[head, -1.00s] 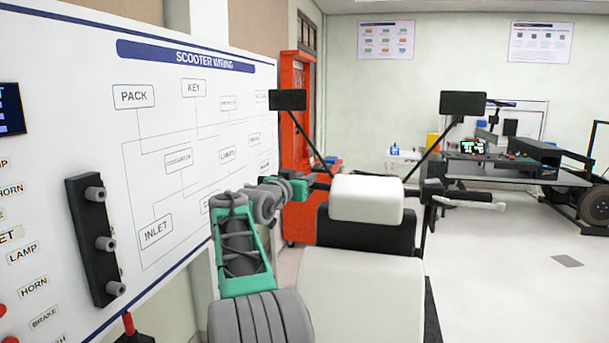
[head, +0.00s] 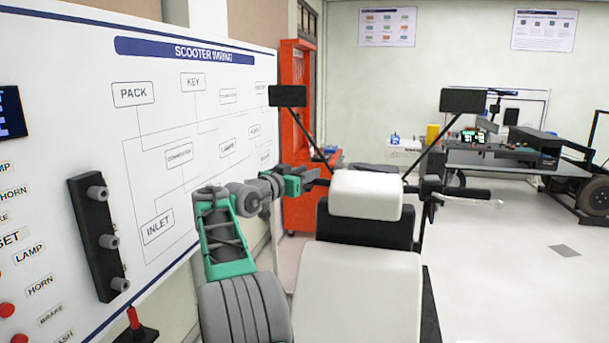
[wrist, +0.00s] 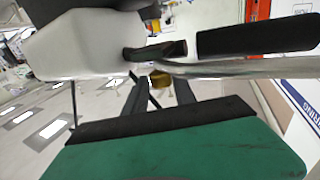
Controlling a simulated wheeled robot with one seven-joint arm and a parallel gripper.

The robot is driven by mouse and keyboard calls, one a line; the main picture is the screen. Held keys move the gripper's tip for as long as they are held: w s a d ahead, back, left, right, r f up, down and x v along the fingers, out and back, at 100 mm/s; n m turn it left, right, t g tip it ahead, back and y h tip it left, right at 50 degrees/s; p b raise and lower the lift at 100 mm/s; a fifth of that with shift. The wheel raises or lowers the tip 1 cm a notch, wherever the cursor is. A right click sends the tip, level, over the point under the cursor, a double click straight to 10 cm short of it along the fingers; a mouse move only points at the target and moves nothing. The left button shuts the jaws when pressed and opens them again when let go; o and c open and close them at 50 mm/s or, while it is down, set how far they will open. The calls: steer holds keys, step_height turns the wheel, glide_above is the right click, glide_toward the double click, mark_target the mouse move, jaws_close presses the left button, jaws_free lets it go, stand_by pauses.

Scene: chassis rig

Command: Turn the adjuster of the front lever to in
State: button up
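A small brass-coloured adjuster (wrist: 160,82) shows in the wrist view, under the silver front lever (wrist: 250,67) near its inner end. My gripper (wrist: 161,91) has its two dark fingers spread on either side of the adjuster. I cannot tell whether they touch it or stand just short of it. The black handlebar grip (wrist: 256,36) lies above the lever. In the head view my gripper (head: 312,175) is at the left end of the scooter's handlebar, behind my arm. The adjuster and lever cannot be made out there.
Mirrors (head: 287,96) rise on stalks. A wiring board (head: 100,90) with a black hook rack (head: 97,240) stands close on the left.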

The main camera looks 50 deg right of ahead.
steer(key=shift+o, duration=1.4)
steer(key=shift+a+f, duration=0.1)
steer(key=shift+w, duration=0.1)
steer(key=shift+a, duration=0.1)
steer(key=a+b, duration=0.2)
steer(key=a, duration=0.5)
steer(key=shift+a, duration=0.3)
